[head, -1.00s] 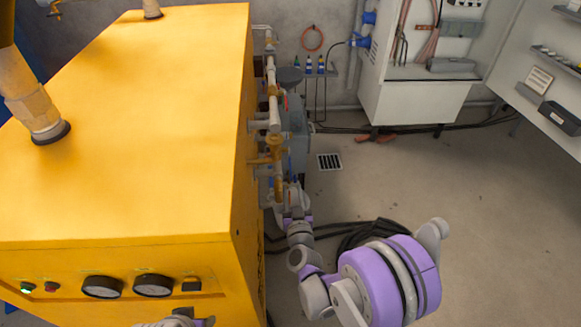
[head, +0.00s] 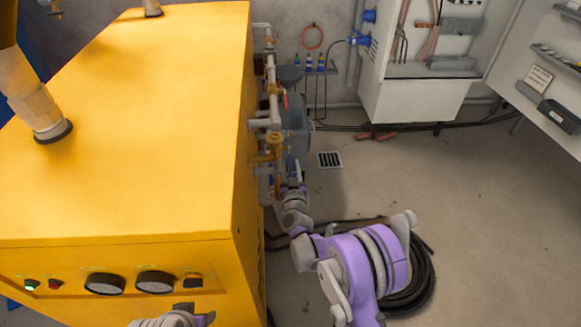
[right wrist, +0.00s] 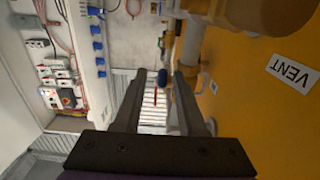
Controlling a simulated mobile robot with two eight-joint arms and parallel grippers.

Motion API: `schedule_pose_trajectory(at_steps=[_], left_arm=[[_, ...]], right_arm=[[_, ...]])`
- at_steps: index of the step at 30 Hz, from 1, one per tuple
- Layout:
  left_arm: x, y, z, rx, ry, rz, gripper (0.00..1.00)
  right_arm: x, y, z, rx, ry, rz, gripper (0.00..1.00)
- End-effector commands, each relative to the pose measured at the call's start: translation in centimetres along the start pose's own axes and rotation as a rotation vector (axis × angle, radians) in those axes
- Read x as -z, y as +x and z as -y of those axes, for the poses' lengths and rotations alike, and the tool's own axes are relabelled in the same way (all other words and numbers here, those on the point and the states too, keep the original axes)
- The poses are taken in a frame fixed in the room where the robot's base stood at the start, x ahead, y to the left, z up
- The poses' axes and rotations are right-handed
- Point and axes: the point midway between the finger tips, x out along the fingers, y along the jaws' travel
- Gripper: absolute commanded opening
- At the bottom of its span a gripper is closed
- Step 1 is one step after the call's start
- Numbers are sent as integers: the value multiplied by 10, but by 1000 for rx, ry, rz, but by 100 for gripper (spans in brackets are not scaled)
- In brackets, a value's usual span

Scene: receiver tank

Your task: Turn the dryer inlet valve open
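Pipes with brass valves (head: 274,150) run along the right side of the yellow cabinet (head: 120,130). No label names the dryer inlet valve, so I cannot tell which one it is. A small red handle shows on the pipes (head: 285,100). My right gripper (head: 294,170) is low beside these pipes, partly hidden among them. My left gripper (head: 205,318) is only partly in view at the bottom edge.
A coiled black hose (head: 415,290) lies on the floor by my right arm. A white wall cabinet (head: 415,95) stands at the back. The floor to the right is open.

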Motion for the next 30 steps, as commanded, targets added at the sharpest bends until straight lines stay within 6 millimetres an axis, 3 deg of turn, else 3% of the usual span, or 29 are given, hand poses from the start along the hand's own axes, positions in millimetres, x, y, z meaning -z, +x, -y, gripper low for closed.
schedule_pose_trajectory(at_steps=[7, 14, 30], left_arm=[[0, 0, 0, 0, 0, 0, 50], [0, 0, 0, 0, 0, 0, 50], [0, 0, 0, 0, 0, 0, 50]], right_arm=[[0, 1, 0, 0, 0, 0, 40], [0, 0, 0, 0, 0, 0, 0], [0, 0, 0, 0, 0, 0, 0]])
